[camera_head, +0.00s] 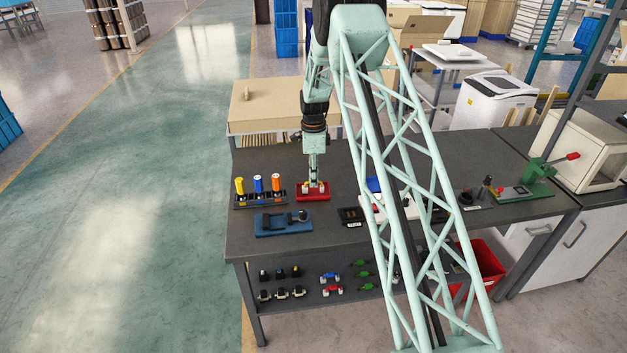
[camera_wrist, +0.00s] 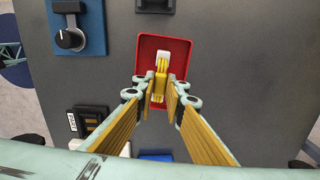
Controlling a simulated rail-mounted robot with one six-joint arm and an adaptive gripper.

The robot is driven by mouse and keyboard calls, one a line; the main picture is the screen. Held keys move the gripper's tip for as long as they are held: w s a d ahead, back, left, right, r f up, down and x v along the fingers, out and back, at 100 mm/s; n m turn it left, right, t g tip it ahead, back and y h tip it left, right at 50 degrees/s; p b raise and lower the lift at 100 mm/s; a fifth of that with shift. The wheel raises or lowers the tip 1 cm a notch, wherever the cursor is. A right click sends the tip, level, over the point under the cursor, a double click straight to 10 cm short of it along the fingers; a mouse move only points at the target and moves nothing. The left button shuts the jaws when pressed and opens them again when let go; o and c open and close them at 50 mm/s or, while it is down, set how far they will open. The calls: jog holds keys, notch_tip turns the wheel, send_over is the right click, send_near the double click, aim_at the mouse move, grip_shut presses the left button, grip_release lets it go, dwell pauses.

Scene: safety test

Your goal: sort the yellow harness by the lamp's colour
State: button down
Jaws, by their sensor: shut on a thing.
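The yellow harness (camera_wrist: 162,68), with a white connector at its end, is over the red tray (camera_wrist: 184,48) in the wrist view; I cannot tell if it still touches the tray. My gripper (camera_wrist: 159,92) is shut on it, one finger on each side, and the fingers hide its near part. In the head view my gripper (camera_head: 313,178) points down at the red tray (camera_head: 313,197). A blue tray (camera_head: 374,184) and a white tray (camera_head: 372,214) are partly hidden behind my arm. I cannot make out a lit lamp or its colour.
A small labelled black box (camera_head: 351,217) lies right of the fixture. A green press (camera_head: 530,180) and a red bin (camera_head: 484,267) are farther right.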

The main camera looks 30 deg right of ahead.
jog(key=shift+f, duration=0.15)
jog(key=c, duration=2.6)
grip_release()
jog(key=shift+o, duration=0.2)
jog(key=shift+r+p, duration=0.95)
jog(key=shift+r, duration=2.55)
